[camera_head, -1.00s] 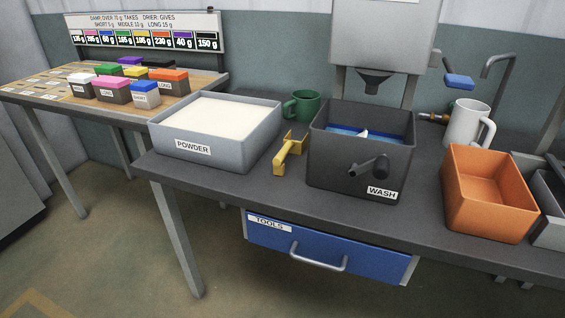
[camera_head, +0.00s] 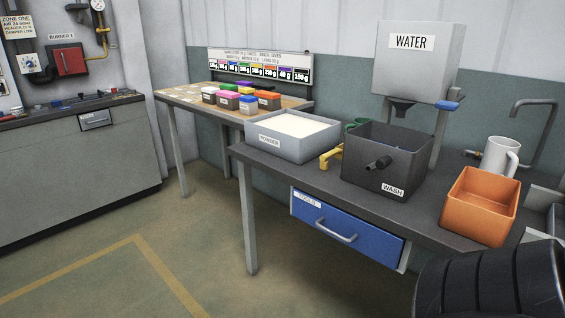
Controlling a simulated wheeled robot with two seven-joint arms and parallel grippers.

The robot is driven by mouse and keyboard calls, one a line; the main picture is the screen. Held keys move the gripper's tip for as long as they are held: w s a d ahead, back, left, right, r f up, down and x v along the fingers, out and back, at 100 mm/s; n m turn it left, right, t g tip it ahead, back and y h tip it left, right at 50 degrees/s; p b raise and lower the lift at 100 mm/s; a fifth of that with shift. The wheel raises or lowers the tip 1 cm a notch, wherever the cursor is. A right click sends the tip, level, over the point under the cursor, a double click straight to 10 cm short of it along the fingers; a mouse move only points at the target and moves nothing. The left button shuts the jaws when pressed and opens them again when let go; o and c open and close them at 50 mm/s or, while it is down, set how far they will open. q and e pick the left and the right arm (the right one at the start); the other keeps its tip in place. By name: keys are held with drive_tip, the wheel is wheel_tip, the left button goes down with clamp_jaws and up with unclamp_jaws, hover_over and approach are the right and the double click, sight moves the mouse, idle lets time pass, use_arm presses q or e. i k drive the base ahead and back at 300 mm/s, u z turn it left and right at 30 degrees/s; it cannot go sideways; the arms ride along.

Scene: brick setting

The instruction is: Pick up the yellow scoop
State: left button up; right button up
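The yellow scoop (camera_head: 330,157) lies on the dark workbench (camera_head: 290,172), between the grey powder bin (camera_head: 285,147) and the dark wash bin (camera_head: 376,180). Its handle points toward the bench's front edge, and part of it is hidden behind the wash bin. A large black ribbed part, apparently one of my arms, fills the bottom right corner. Neither gripper's fingers show, and nothing touches the scoop.
An orange bin (camera_head: 480,205) and a white jug (camera_head: 500,156) are on the right. The blue tools drawer (camera_head: 345,229) is shut below the bench. The floor in front is clear.

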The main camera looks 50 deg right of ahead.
sight(337, 152)
drive_tip(key=u, duration=0.05)
drive_tip(key=i, duration=1.5)
drive_tip(key=z, duration=1.25)
drive_tip(key=i, duration=1.2)
drive_tip(key=z, duration=1.25)
